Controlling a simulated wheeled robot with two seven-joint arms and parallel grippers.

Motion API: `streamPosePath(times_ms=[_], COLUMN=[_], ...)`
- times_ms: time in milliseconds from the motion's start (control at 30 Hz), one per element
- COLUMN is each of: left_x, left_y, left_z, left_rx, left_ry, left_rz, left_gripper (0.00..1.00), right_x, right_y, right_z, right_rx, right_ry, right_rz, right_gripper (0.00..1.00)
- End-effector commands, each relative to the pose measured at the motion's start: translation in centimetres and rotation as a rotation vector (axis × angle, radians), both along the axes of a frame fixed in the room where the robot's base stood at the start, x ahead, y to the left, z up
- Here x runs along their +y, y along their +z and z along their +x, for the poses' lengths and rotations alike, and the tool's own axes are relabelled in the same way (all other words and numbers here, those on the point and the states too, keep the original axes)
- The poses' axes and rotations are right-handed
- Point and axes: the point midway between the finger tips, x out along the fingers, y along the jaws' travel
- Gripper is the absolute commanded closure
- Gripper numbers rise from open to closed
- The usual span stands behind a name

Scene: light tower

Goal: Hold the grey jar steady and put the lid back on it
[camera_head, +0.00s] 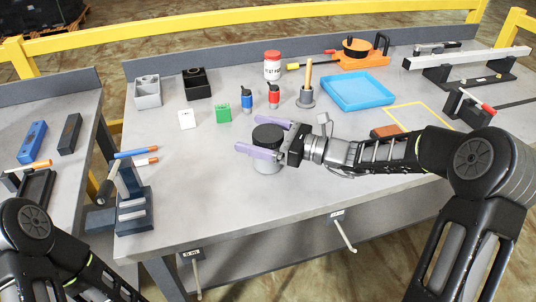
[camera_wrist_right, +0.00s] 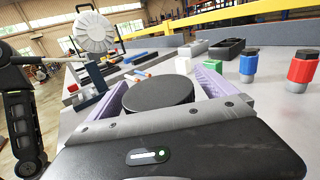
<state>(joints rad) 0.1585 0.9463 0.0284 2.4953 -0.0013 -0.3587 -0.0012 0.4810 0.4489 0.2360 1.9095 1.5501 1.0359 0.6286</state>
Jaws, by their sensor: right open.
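The grey jar (camera_head: 267,166) stands upright near the front middle of the table. The round black lid (camera_head: 268,134) is at its top; I cannot tell whether it is fully seated. The lid also shows in the right wrist view (camera_wrist_right: 158,93), between two purple fingers. My right gripper (camera_head: 248,136) is open and reaches in from the right, with one finger on the far side and one on the near side of the lid and jar top. The near finger hides part of the jar. My left arm shows at the lower left, but its gripper is out of view.
Behind the jar stand a blue bottle (camera_head: 247,103), a red bottle (camera_head: 273,97), a green block (camera_head: 222,114) and a white block (camera_head: 187,119). A blue tray (camera_head: 358,105) lies farther right. A dark rack (camera_head: 134,205) stands at the left. The table front is clear.

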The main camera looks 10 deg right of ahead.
Motion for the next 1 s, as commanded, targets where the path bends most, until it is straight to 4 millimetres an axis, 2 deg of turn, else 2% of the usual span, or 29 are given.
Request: streamPosePath(times_ms=[533, 1000], left_x=[0.0, 0.0], left_y=[-0.01, -0.01], left_z=[0.0, 0.0], left_rx=[0.0, 0.0], left_ry=[0.0, 0.0], left_rz=[0.0, 0.0], left_gripper=[0.0, 0.0], right_x=[-0.03, -0.03], right_y=[0.01, 0.01], right_z=[-0.02, -0.02], right_rx=[0.0, 0.0], right_ry=[0.0, 0.0], right_rz=[0.0, 0.0], right_gripper=[0.04, 0.43])
